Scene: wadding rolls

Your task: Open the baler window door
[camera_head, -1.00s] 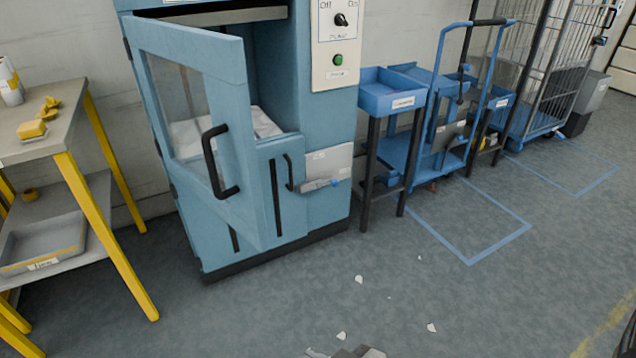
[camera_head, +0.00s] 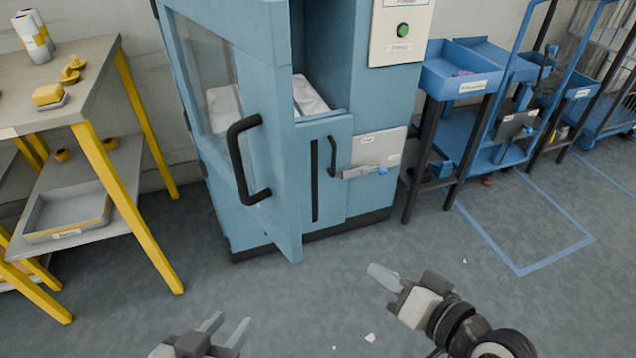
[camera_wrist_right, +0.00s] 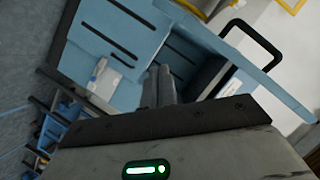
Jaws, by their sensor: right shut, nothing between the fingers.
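The blue baler (camera_head: 390,105) stands against the wall. Its window door (camera_head: 270,75), with a glass pane and a black handle (camera_head: 240,160), hangs open on its left-side hinges, swung out toward me. White material (camera_head: 308,95) lies inside. The lower front panel, with its own black handle (camera_head: 333,156) and a latch (camera_head: 365,172), looks closed. My left gripper (camera_head: 226,325) is open and empty, low in front of the door. My right gripper (camera_head: 378,272) is shut and empty, in front of the baler; its fingers (camera_wrist_right: 158,85) also show in the right wrist view, apart from the door handle (camera_wrist_right: 258,38).
A grey table (camera_head: 60,85) with yellow legs stands at the left, with a tray (camera_head: 65,215) on its lower shelf. A blue cart (camera_head: 470,135) stands right of the baler. The floor in front is mostly clear, with a few white scraps (camera_head: 369,338).

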